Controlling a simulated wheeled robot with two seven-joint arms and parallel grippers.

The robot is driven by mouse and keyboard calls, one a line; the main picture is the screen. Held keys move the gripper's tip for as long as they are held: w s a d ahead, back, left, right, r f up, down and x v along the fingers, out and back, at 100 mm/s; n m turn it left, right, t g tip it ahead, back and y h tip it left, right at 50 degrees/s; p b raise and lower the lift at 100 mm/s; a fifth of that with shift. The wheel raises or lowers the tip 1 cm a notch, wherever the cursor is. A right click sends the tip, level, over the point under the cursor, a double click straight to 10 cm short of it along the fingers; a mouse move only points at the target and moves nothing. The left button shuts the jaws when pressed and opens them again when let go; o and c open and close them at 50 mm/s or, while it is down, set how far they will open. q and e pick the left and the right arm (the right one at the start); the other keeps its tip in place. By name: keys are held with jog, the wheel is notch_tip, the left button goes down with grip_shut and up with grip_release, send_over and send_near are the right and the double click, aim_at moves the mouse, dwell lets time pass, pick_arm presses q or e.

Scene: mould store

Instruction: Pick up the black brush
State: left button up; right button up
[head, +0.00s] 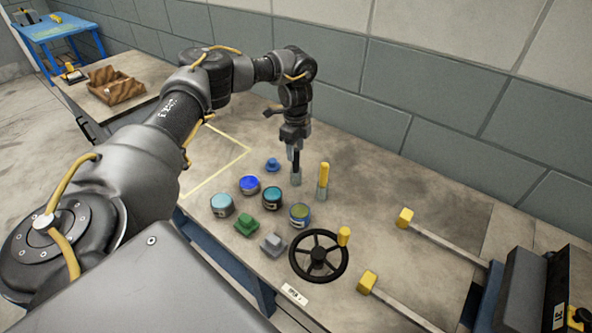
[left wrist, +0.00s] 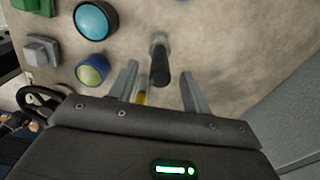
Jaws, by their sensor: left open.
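The black brush (head: 296,162) stands upright on the bench, its black handle up and its grey end down. It also shows in the left wrist view (left wrist: 160,66). My left gripper (head: 296,142) is directly above it, pointing down. In the left wrist view my open fingers (left wrist: 159,84) lie on either side of the handle's top, with a gap on both sides. I cannot tell how far the handle reaches between them. My right gripper is in neither view.
A yellow-handled brush (head: 324,174) stands close to the right. Several round pots, such as a blue one (head: 249,184), and a green block (head: 246,224) stand nearer. A black handwheel (head: 318,254) is in front. The wall (head: 340,115) rises behind; the bench is bare behind the brushes.

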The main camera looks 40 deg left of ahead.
aim_at(296, 157)
pick_arm(q)
notch_tip(296, 157, down, 4)
jog(key=shift+f+p, duration=0.15)
jog(key=shift+p, duration=0.15)
jog(key=shift+c, duration=0.4)
grip_shut()
